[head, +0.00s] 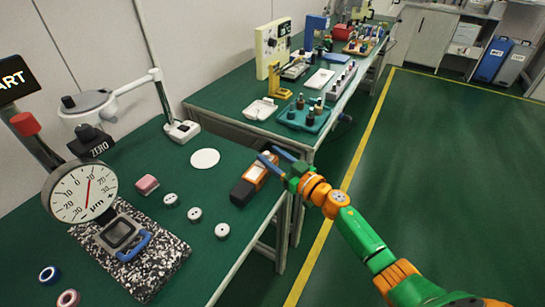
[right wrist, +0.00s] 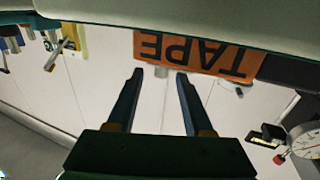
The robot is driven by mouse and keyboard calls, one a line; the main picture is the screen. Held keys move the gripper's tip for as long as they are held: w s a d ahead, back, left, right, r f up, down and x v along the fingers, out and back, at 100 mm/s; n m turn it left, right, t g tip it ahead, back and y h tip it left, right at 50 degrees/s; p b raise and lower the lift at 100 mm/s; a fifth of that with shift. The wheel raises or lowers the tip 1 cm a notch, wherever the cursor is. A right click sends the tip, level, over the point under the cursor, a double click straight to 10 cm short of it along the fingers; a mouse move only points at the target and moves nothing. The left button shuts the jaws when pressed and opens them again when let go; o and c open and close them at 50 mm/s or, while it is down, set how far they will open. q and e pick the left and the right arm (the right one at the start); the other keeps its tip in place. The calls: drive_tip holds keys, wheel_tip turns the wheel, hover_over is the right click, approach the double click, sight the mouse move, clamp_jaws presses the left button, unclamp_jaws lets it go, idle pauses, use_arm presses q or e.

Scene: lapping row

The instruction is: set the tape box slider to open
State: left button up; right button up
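The tape box (head: 242,192) is a dark box with an orange part, lying near the right edge of the near green bench. In the right wrist view its orange label (right wrist: 194,52) reads TAPE upside down. My right gripper (head: 276,157) is at the box's far right end, by the bench edge. In the right wrist view the right gripper (right wrist: 160,74) has its two dark fingers apart with nothing between them, the tips just short of the label's lower edge. I cannot make out the slider or its position. My left gripper is not in view.
A dial gauge (head: 84,192) stands at left on a speckled plate (head: 160,268). A teal tray (head: 303,118) with bottles sits on the farther bench. The green floor at right is clear.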

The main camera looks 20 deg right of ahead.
drive_tip(key=p+v, duration=0.1)
drive_tip(key=v, duration=0.6)
drive_tip(key=shift+s, duration=0.1)
